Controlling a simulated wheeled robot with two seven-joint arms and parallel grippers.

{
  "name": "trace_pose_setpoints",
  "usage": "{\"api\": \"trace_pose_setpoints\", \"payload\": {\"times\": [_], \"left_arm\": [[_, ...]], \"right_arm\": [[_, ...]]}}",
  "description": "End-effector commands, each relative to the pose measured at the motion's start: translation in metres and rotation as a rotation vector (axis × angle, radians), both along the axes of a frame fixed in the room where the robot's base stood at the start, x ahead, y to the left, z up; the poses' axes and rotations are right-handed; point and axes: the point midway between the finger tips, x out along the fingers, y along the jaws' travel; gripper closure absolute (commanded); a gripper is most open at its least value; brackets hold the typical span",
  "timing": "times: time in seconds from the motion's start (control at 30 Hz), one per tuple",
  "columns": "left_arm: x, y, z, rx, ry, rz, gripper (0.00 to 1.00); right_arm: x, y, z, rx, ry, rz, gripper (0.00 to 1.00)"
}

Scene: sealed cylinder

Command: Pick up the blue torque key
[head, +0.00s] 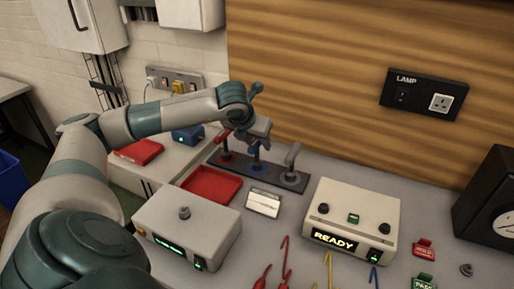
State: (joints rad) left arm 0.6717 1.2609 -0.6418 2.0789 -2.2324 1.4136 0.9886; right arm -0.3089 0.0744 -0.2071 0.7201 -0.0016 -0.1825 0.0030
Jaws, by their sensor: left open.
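The blue torque key (255,151) stands upright in the middle place of a dark rack (273,183) at the back of the bench. A red key (223,138) stands to its left and a grey key (293,158) to its right. My left gripper (258,139) reaches over the rack from the left and is open, right above the blue key. It hides the key's top, and I cannot tell whether the fingers are around it or only above it. My right gripper is not in view.
A red tray (211,186) and a small pale plate (263,203) lie in front of the rack. A white box with a green display (186,225) and a READY box (352,215) stand nearer. Coloured hooks (328,268) lie at the front. A wooden wall panel (320,80) rises behind.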

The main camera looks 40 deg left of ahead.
Motion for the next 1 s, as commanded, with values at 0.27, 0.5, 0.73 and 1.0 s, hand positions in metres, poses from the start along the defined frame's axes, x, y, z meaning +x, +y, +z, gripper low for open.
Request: {"api": "trace_pose_setpoints", "payload": {"times": [0.27, 0.5, 0.73, 1.0], "left_arm": [[-0.0002, -0.0002, 0.0001, 0.0, 0.0, 0.0, 0.59], [-0.0002, -0.0002, 0.0002, 0.0, 0.0, 0.0, 1.0], [0.0, 0.0, 0.0009, 0.0, -0.001, 0.0, 1.0], [0.0006, 0.0001, 0.0078, 0.0, -0.002, 0.001, 1.0]], "right_arm": [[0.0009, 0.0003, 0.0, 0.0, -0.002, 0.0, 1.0], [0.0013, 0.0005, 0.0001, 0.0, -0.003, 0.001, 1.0], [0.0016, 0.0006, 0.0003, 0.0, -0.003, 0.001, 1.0], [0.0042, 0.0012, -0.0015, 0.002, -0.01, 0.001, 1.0]]}}
